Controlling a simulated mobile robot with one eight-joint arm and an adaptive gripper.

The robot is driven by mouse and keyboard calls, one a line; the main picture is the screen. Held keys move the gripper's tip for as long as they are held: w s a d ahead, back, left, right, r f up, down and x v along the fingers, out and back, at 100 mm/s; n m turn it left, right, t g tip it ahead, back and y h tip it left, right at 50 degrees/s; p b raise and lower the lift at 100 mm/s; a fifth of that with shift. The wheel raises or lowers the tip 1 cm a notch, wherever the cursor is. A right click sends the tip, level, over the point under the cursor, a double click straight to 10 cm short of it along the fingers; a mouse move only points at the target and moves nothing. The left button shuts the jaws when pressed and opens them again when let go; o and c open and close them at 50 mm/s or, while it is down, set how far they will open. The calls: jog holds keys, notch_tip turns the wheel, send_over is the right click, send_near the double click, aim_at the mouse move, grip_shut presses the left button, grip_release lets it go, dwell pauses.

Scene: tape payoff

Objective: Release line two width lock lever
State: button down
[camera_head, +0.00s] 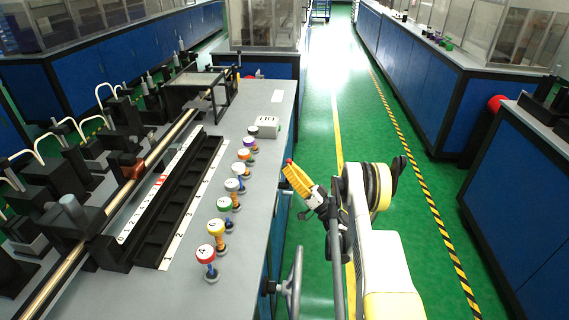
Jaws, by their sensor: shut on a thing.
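My gripper (314,200) is beside the right edge of the grey bench, at the end of my white and yellow arm. It is shut on a yellow piece (297,180) with a small red end, which sticks out toward the upper left. I cannot tell whether this piece is the width lock lever or whether it is fixed to the bench. The fingertips are small and partly hidden. No line two label can be read.
The bench top (190,290) bears a row of posts with coloured, lettered caps (217,228), a black slotted rail (180,200) and a long metal bar (165,143). A grey handwheel (292,287) is at its front side. The green aisle (330,110) is open; blue cabinets (420,90) stand right.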

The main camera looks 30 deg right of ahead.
jog(key=shift+s+a+r+n, duration=0.1)
jog(key=shift+s+r+n, duration=0.1)
jog(key=shift+n, duration=0.2)
jog(key=c, duration=1.5)
grip_release()
jog(key=shift+a, duration=0.1)
notch_tip(320, 180, up, 10)
